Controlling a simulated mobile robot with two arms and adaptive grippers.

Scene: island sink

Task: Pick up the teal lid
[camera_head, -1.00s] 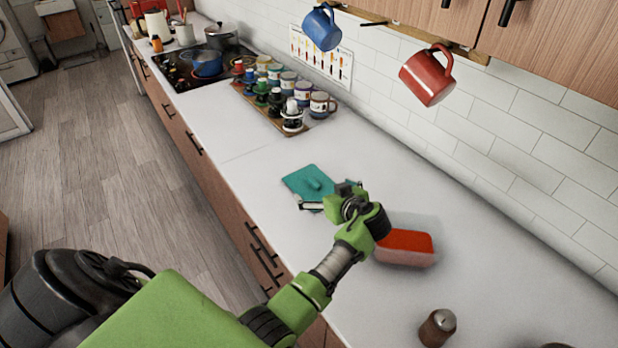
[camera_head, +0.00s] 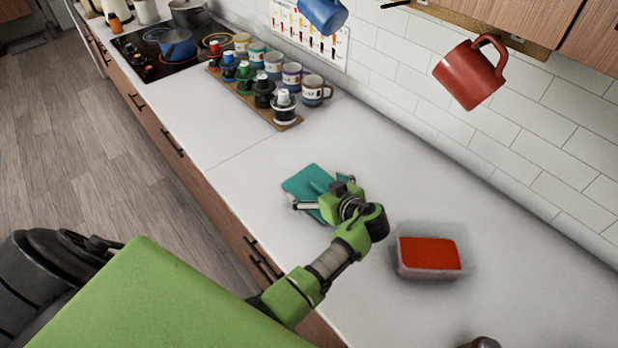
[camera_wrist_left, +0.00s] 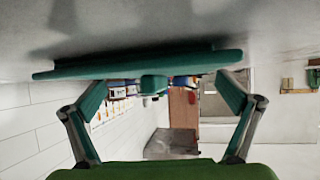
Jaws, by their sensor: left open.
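The teal lid (camera_head: 302,181) lies flat on the white counter, partly covered by my left gripper in the head view. The left wrist view is upside down and shows the lid (camera_wrist_left: 140,67) edge-on, with its knob (camera_wrist_left: 154,86) between my fingers. My left gripper (camera_head: 320,192) is open over the lid, its fingers spread to either side. In the wrist view the gripper (camera_wrist_left: 164,92) has nothing pinched between its fingers. I cannot tell whether the fingertips touch the lid. My right gripper is not in view.
A clear container (camera_head: 428,274) with red contents stands right of my left gripper. A wooden board (camera_head: 290,125) with mugs and jars stands further back. A blue pot (camera_head: 177,45) is on the stove. A red mug (camera_head: 468,77) hangs by the wall. Open counter surrounds the lid.

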